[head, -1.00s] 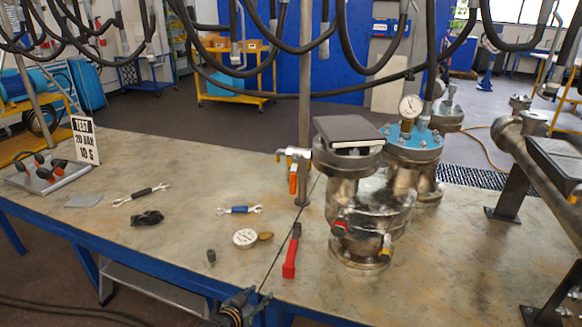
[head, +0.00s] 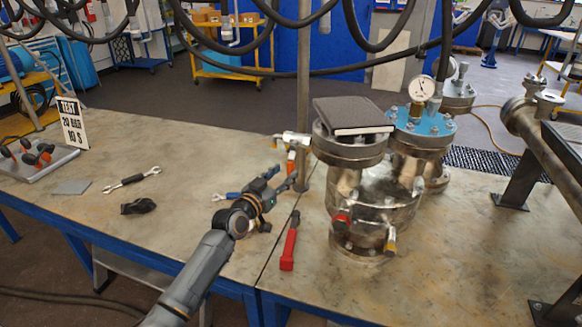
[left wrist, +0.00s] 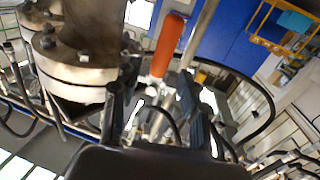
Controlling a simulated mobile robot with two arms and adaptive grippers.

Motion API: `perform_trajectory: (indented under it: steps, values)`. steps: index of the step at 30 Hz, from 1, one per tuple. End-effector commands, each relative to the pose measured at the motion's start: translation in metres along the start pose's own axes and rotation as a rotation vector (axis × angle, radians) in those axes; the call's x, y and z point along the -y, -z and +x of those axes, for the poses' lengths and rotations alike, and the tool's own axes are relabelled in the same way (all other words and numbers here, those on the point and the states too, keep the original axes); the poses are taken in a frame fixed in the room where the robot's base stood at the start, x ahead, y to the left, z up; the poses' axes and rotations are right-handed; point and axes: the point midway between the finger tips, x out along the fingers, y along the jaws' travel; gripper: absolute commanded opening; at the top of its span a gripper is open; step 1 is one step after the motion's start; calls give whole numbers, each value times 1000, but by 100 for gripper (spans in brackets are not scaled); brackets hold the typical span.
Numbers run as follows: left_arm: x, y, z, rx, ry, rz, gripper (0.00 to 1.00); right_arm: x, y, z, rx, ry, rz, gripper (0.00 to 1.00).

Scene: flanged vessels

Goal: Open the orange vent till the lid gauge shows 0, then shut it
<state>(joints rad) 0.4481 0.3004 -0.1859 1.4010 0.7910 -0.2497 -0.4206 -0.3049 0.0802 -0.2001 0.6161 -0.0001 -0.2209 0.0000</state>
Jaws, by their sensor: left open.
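The orange vent handle (head: 291,162) hangs below a small valve (head: 291,138) beside the vessel (head: 372,205). The handle also shows in the left wrist view (left wrist: 167,45), upright and slightly tilted, beyond and between the fingers. The lid gauge (head: 421,88) stands on the blue lid (head: 421,128); its needle is too small to read surely. My left gripper (head: 283,179) is open, just below and in front of the orange handle, with no hold on it. Its two fingers show in the left wrist view (left wrist: 155,100). My right gripper is out of view.
A dark book-like block (head: 352,115) lies on the near flange. A red-handled tool (head: 289,245), a blue-handled wrench (head: 226,196) and a post (head: 304,90) are close to my left arm.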

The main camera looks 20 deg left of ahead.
Motion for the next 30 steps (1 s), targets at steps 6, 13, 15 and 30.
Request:
perform_trajectory:
  steps: [6,13,15,30]
  values:
    - [0,-1,33,-1,0,0,44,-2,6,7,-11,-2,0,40]
    - [0,-1,47,0,0,0,44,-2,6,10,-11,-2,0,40]
    - [0,0,49,0,0,-1,44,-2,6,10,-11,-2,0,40]
    - [0,0,48,0,1,0,0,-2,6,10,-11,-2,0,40]
